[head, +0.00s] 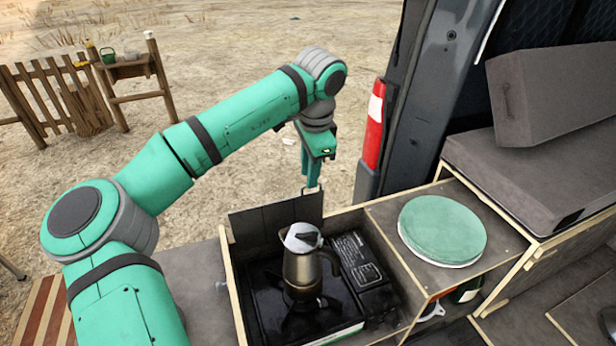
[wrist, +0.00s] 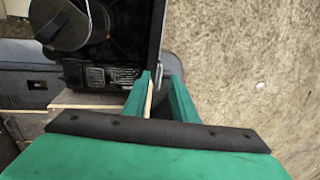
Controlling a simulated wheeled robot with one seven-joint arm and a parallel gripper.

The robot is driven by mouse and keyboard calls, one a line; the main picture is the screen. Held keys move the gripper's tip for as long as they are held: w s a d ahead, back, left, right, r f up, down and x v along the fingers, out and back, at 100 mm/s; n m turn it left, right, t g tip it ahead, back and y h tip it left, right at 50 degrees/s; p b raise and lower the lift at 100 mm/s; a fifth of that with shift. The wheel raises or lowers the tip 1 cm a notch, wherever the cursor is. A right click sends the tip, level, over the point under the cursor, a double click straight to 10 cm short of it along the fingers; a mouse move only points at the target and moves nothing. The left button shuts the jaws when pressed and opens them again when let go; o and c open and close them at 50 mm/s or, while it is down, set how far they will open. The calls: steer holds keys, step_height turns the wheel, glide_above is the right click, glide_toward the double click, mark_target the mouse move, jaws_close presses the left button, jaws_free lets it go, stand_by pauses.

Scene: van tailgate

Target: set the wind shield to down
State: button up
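The wind shield (head: 272,218) is a dark flat panel standing upright along the far edge of the camp stove (head: 265,295). In the wrist view it shows edge-on as a thin dark strip (wrist: 157,40). My gripper (head: 312,188) is just above the shield's right upper corner, pointing down. In the wrist view my gripper (wrist: 160,85) has its two green fingers apart, with the end of the strip near the gap between them. I cannot tell whether a finger touches the shield.
A metal coffee pot (head: 303,262) stands on the stove, close in front of the shield. The stove sits in a wooden-edged box (head: 232,290). A round green-topped lid or cushion (head: 442,230) lies to the right. The red-and-white van light (head: 374,125) is behind right.

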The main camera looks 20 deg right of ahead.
steer(key=shift+w+a+f, duration=0.1)
steer(key=shift+w+f, duration=0.05)
steer(key=shift+f, duration=0.45)
steer(key=shift+w+a+f, duration=0.1)
steer(key=shift+f, duration=0.45)
steer(key=shift+d, duration=0.1)
jaws_close()
stand_by(0.5)
